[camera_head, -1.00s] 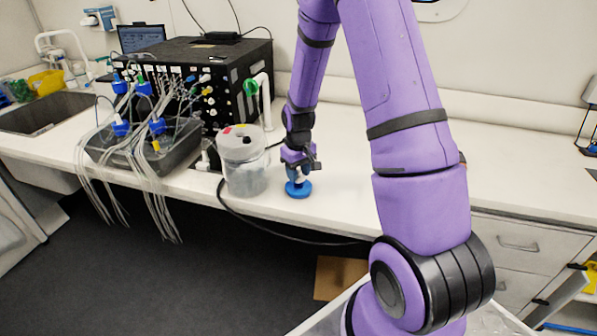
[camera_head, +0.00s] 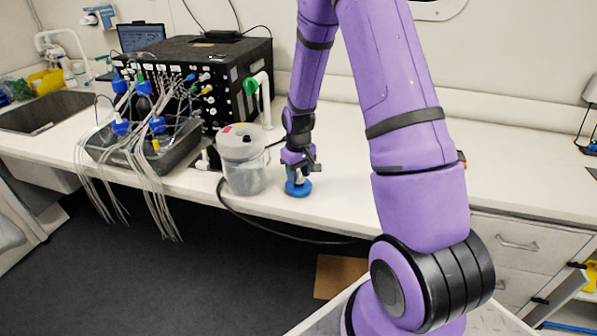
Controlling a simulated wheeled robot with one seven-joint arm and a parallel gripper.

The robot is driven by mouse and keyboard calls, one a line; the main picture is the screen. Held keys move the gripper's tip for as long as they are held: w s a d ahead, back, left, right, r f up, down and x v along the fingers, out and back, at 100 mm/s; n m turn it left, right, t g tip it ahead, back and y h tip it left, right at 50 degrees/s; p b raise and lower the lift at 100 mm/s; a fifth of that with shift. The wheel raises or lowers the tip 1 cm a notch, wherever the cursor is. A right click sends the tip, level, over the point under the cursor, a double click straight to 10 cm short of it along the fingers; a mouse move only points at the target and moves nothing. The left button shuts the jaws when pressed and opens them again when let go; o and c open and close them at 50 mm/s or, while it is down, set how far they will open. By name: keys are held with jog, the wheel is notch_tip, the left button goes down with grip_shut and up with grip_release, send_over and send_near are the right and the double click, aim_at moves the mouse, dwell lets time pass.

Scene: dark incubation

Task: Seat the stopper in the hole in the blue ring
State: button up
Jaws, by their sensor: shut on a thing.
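The blue ring (camera_head: 298,192) lies flat on the white bench near its front edge, right of the lidded clear container. My gripper (camera_head: 299,172) points down right above the ring. It is shut on the stopper (camera_head: 299,178), a small pale piece with blue at its lower part, mostly hidden by the fingers. The stopper's lower end is at the ring's middle in this view. The hole is hidden, so I cannot tell whether the stopper is in it or just above it.
A clear container with a grey lid (camera_head: 243,165) stands close left of my gripper. A grey tray (camera_head: 185,150) with tubing and blue-capped bottles is further left, before a black box (camera_head: 225,65). The bench right of my arm is largely clear.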

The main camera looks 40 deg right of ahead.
jog(key=shift+f, duration=1)
jog(key=o, duration=1)
jog(key=shift+c, duration=0.2)
notch_tip(320, 180, up, 11)
jog(key=shift+f, duration=0.1)
